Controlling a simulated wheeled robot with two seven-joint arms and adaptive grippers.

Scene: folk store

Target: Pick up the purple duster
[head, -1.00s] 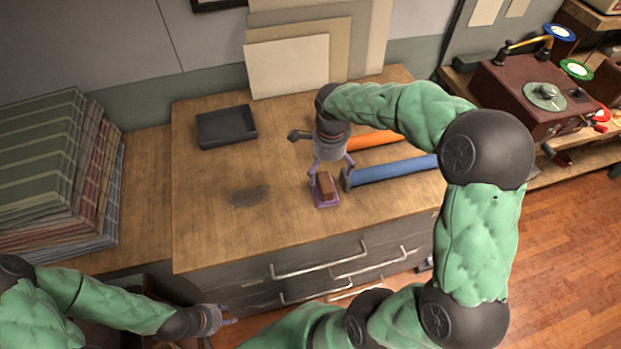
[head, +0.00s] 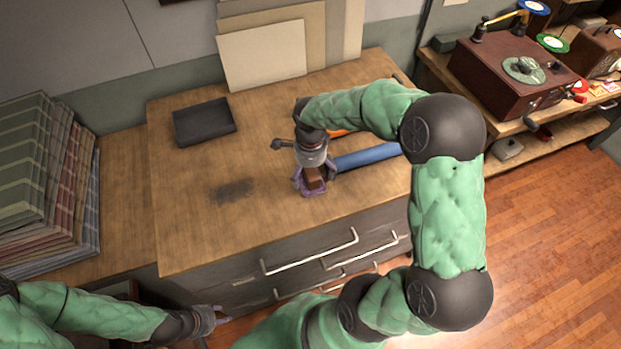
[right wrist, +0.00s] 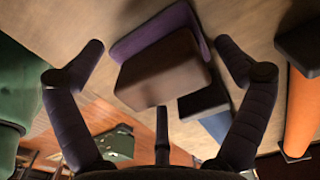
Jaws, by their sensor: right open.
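The purple duster (head: 307,190) lies on the wooden worktop near its front edge, with a brown block-shaped handle (head: 314,178) on top of a purple base. In the right wrist view the brown handle (right wrist: 163,70) is large and close, with the purple base (right wrist: 160,28) behind it. My right gripper (head: 313,179) is lowered over the duster. Its two fingers (right wrist: 158,62) are spread wide, one on each side of the handle, with gaps showing. My left gripper (head: 219,313) is low at the front left, away from the duster; its finger spacing is too small to tell.
A blue roll (head: 368,156) lies just right of the duster, and an orange roll (right wrist: 302,105) lies beyond it. A black tray (head: 204,122) sits at the back left, and a dark smudge (head: 232,190) marks the worktop. Fabric stacks (head: 45,185) stand at left.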

